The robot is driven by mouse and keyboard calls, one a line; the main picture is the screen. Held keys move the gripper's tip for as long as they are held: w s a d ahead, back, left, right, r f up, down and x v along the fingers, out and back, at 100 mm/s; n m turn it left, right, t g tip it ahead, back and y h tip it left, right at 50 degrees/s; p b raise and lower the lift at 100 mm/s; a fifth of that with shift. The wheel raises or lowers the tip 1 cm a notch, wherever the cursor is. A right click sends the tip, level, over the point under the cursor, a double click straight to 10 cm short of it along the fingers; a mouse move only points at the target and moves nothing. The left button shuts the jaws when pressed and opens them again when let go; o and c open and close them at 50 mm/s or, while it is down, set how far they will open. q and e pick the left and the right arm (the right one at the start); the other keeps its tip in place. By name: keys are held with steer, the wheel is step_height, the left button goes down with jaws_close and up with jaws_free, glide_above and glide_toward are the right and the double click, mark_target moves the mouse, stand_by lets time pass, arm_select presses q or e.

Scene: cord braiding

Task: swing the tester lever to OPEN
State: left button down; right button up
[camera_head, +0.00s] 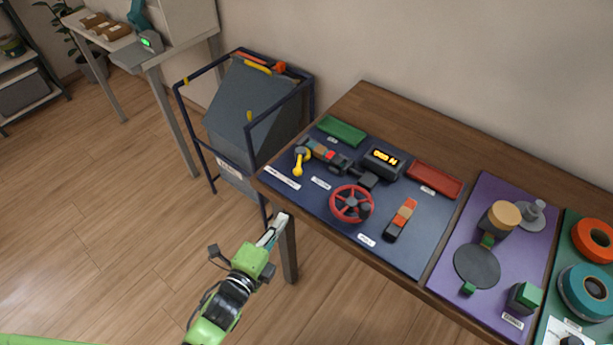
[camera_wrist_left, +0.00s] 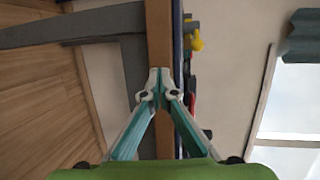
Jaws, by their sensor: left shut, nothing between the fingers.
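The tester sits on the dark blue panel (camera_head: 402,238) at the left part of the workbench. Its yellow lever (camera_head: 299,164) stands at the tester's left end, with small labels on the panel in front of it that are too small to read. The display (camera_head: 382,162) glows with orange figures. The yellow lever also shows in the left wrist view (camera_wrist_left: 195,36), just past the bench edge. My left gripper (camera_head: 279,222) is shut and empty, in front of the bench's left corner, apart from the lever. My right gripper is not in view.
A red handwheel (camera_head: 351,204), a green tray (camera_head: 342,131) and a red tray (camera_head: 434,180) are on the panel. A purple panel (camera_head: 468,227) lies to the right. A framed grey bin (camera_head: 250,110) stands left of the bench. The floor in front is clear.

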mark_target(304, 186)
arm_select(q)
step_height(304, 186, up, 6)
steer(key=w+d+f+m+h, duration=0.1)
steer(key=d+m, duration=0.1)
steer(key=shift+t, duration=0.4)
steer(key=x, duration=0.6)
steer(key=p+x, duration=0.1)
steer(key=x, duration=0.2)
steer(key=shift+w+r, duration=0.2)
steer(key=shift+w, duration=0.25)
